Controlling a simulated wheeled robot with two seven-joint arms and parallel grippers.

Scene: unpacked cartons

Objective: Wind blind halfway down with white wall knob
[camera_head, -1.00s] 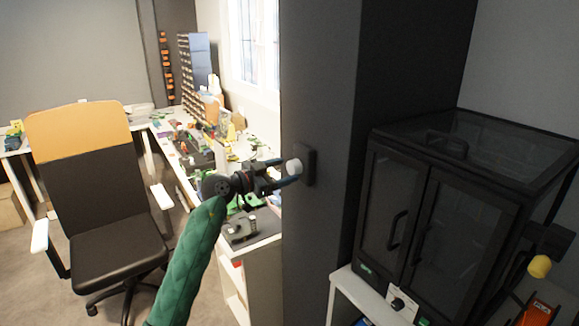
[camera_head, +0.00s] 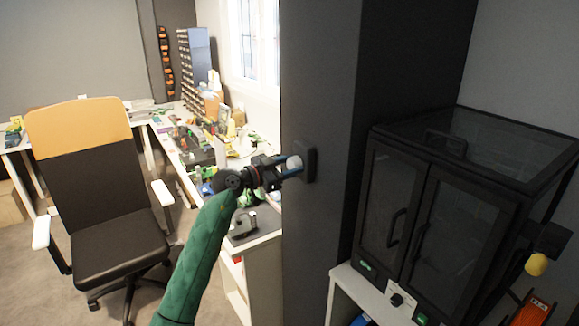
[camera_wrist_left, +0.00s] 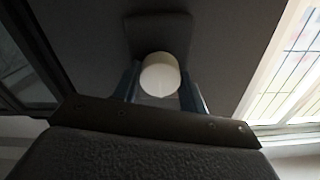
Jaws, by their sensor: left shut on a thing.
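The white wall knob (camera_head: 294,162) sticks out from a dark plate (camera_head: 311,165) on the grey pillar. It also shows in the left wrist view (camera_wrist_left: 160,75) as a round white end, with the dark plate (camera_wrist_left: 160,32) behind it. My left gripper (camera_head: 291,168) reaches in from the left in the head view. Its blue fingers lie on either side of the knob and are shut on it. No blind can be made out for sure; a bright window (camera_head: 252,40) shows at the back. My right gripper is not in view.
A dark glass-doored cabinet (camera_head: 440,220) stands on a white shelf to the right of the pillar. A cluttered white desk (camera_head: 265,232) lies behind my left arm. An office chair (camera_head: 105,235) stands at the left.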

